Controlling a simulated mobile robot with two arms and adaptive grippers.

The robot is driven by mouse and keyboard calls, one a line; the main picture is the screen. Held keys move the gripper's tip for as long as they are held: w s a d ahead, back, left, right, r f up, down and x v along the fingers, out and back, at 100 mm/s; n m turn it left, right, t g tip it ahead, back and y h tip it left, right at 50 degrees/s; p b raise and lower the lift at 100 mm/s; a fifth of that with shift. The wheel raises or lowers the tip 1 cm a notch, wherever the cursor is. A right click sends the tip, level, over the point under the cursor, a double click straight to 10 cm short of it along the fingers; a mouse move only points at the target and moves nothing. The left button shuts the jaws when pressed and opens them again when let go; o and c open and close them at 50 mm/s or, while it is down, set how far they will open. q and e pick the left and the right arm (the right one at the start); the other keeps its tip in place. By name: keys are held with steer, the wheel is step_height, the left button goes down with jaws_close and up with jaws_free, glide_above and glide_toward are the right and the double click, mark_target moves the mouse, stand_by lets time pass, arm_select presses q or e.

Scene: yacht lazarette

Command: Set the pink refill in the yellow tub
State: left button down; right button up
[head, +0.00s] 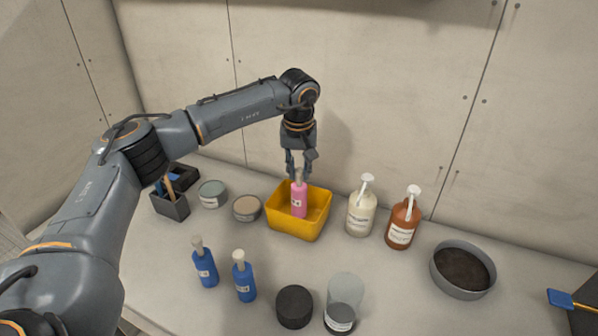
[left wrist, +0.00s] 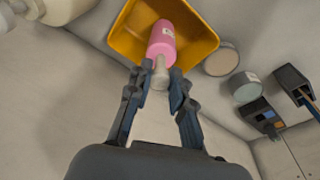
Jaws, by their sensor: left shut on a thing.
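The pink refill (head: 298,200) is a small bottle with a pale cap, upright at the yellow tub (head: 283,229). In the left wrist view the pink refill (left wrist: 161,38) shows against the inside of the yellow tub (left wrist: 203,37). My left gripper (head: 298,172) is above the tub, pointing down, with its fingers shut on the refill's pale cap; it also shows in the left wrist view (left wrist: 160,84). The refill's lower end is inside the tub's outline; I cannot tell whether it touches the floor. My right gripper is not in view.
A cream pump bottle (head: 361,213) and a brown pump bottle (head: 402,225) stand right of the tub. Two blue bottles, one here (head: 205,266), stand in front. Round tins (head: 247,208) sit left. A dark-filled bowl (head: 463,270) is at the right.

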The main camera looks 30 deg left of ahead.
mark_target(299, 193)
arm_select(q)
steer(key=shift+f, duration=1)
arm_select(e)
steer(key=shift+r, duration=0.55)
arm_select(q)
steer(key=shift+f, duration=0.1)
steer(key=c, duration=1.2)
jaws_free()
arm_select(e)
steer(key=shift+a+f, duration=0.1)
